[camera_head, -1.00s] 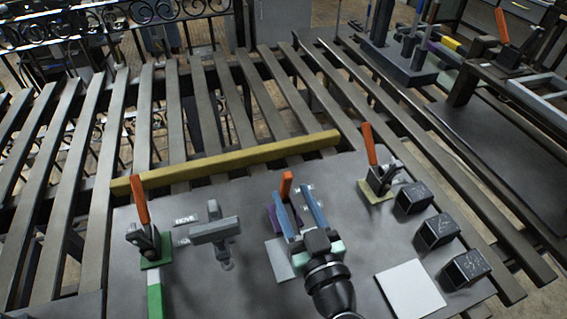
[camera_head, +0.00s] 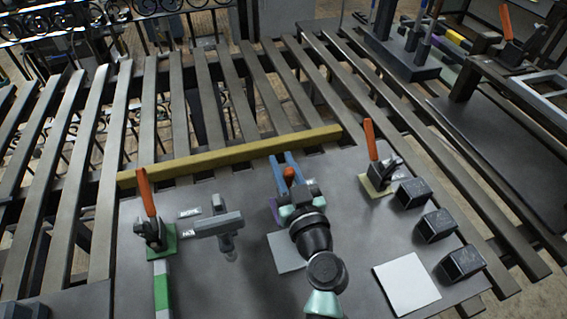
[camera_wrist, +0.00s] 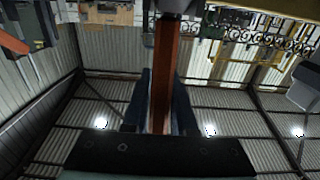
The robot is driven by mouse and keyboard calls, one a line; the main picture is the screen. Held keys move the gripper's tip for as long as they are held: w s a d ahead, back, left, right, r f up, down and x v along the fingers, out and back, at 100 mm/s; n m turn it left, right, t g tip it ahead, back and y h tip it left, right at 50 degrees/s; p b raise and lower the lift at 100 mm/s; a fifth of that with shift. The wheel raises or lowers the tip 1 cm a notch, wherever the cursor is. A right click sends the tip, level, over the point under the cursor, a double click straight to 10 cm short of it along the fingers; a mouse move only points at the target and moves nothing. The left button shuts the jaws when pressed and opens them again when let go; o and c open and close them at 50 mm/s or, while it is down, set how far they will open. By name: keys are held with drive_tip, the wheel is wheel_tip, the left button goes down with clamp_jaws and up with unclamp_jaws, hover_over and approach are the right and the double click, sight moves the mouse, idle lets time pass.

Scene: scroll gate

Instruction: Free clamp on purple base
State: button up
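The clamp on the purple base stands at the middle of the plate in the head view. Its orange handle (camera_head: 289,173) shows as a short tip, and a sliver of the purple base (camera_head: 270,208) shows left of my gripper; the rest of the clamp is mostly hidden. My gripper (camera_head: 283,162) has its two blue fingers on either side of this handle. In the wrist view, the orange handle (camera_wrist: 163,85) runs between the dark blue fingers (camera_wrist: 163,98). I cannot tell whether the fingers touch it.
A green-based clamp (camera_head: 160,240) stands left and a yellow-based clamp (camera_head: 376,185) right, both with upright orange handles. A grey T-shaped piece (camera_head: 220,226) lies between. Black blocks (camera_head: 436,226) and a white square (camera_head: 407,284) are at right. A yellow bar (camera_head: 230,158) crosses behind.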

clamp_jaws()
idle(1.1)
